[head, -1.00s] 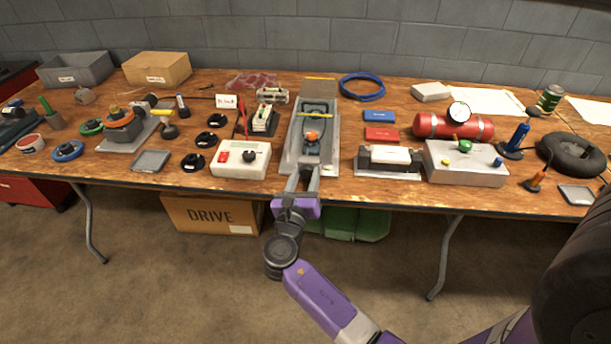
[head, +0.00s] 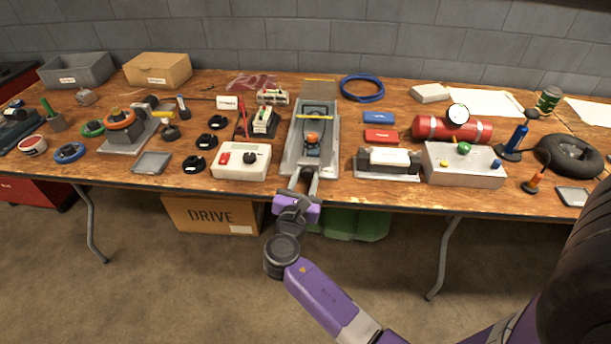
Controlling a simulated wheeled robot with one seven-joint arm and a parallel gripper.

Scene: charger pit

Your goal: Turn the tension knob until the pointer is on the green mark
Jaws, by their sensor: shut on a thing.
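A long grey belt rig (head: 329,165) lies lengthwise near the middle of the bench. It has a yellowish bar across it and an orange-topped part (head: 312,138) in its middle. My gripper (head: 304,176) reaches in from the front edge and is shut at the rig's near end. What it grips is mostly hidden behind the fingers; it appears to be the tension knob. The fingers are seen nearly edge-on, rolled over. I cannot make out the pointer or the green mark at this size.
A white box with a red switch and black knob (head: 241,161) stands close on the left. A white block on a dark holder (head: 389,162) and a grey button box (head: 464,165) stand to the right. A blue cable coil (head: 362,88) lies behind.

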